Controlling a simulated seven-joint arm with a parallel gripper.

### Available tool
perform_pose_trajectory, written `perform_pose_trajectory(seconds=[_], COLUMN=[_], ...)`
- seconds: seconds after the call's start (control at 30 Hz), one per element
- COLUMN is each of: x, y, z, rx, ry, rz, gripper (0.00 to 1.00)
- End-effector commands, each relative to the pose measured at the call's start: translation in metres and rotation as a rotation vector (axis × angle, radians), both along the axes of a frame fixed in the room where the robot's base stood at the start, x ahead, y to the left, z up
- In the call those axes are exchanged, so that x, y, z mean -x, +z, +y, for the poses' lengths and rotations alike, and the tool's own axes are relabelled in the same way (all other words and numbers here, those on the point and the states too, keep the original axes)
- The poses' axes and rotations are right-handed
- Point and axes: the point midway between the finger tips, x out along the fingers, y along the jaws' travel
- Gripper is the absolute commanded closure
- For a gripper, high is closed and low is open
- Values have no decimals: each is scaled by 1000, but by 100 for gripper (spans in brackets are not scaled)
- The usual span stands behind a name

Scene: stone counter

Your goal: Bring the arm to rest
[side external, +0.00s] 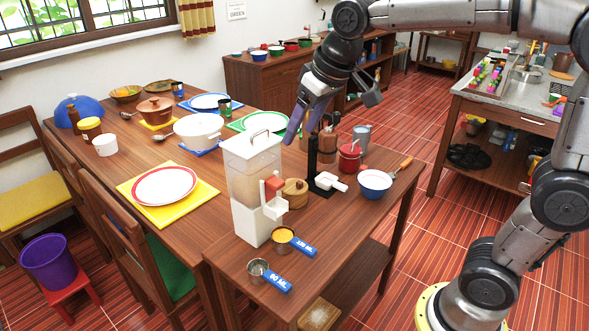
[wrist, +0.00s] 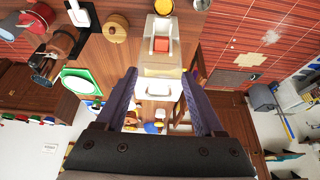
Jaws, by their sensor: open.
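My gripper (side external: 302,128) hangs above the wooden table (side external: 228,277), just behind and to the right of the top of a white dispenser (side external: 252,190) in the side view. In the wrist view my gripper (wrist: 158,73) has its two purple fingers spread wide apart. The dispenser (wrist: 162,28) shows beyond and between them, and nothing is held. The exact gap between the fingers and the dispenser's lid is hard to tell. My arm reaches in from the upper right.
A measuring cup with yellow contents (side external: 283,236) and an empty one (side external: 259,268) lie in front of the dispenser. A wooden pot (side external: 295,194), a dark stand (side external: 313,165), a red pot (side external: 350,158) and a blue bowl (side external: 374,183) stand to its right. Plates and pots fill the left.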

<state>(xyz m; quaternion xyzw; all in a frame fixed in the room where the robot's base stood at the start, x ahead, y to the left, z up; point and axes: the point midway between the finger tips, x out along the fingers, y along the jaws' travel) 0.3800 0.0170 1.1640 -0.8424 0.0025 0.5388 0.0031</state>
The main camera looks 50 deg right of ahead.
Motion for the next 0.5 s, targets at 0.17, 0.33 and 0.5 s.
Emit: perform_pose_trajectory(seconds=[0.17,0.33,0.5], x=[62,139,193], y=[21,1,-38], z=[-10,-16,-18], rx=[-7,-7,-4], ry=[-19,-23,-16], rz=[-78,-114,-108], gripper=[30,30,30])
